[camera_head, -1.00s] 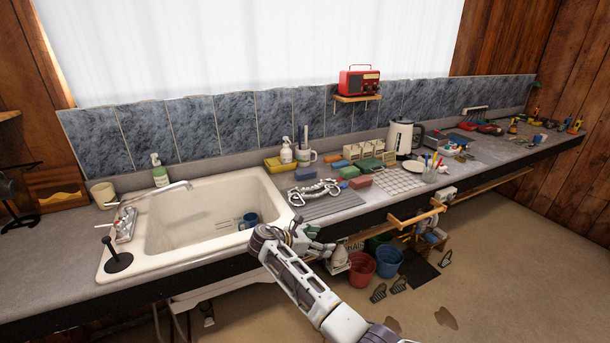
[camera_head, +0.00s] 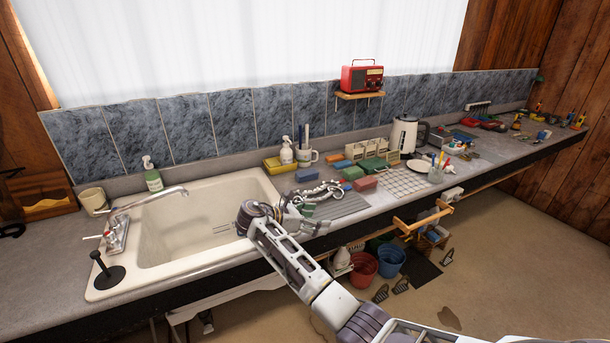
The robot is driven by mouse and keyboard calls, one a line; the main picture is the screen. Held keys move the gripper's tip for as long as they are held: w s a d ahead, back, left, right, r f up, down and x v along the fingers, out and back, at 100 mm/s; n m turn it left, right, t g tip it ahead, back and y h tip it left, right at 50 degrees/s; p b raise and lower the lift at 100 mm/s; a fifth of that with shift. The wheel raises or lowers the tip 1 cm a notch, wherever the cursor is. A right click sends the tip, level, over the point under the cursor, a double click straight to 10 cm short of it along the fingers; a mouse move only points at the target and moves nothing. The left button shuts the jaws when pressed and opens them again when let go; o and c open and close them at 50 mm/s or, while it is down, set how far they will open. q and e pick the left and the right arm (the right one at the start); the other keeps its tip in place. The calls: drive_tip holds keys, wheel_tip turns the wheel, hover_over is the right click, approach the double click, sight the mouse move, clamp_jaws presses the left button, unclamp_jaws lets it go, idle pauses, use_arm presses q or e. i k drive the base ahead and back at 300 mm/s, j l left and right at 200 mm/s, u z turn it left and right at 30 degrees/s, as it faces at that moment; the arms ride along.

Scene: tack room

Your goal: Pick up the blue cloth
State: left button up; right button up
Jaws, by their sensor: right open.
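My right gripper (camera_head: 304,212) is open, over the sink's right rim and the near end of the grey ridged drying mat. Its fingers look empty. A small flat blue piece (camera_head: 307,174) lies on the counter behind the mat, and another blue piece (camera_head: 341,165) lies farther right near the wooden rack. Both are small in the picture, and I cannot tell which, if either, is the blue cloth. Both are beyond the gripper and apart from it. My left gripper is not in view.
The white sink (camera_head: 180,235) is at left with its faucet (camera_head: 150,200). A metal bit (camera_head: 320,191) lies on the mat (camera_head: 345,206). Green (camera_head: 353,173) and red (camera_head: 365,184) blocks lie right of it. A kettle (camera_head: 404,135) stands behind. Buckets (camera_head: 390,261) stand below the counter.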

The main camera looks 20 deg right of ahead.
sight(311, 174)
drive_tip(key=i, duration=1.25)
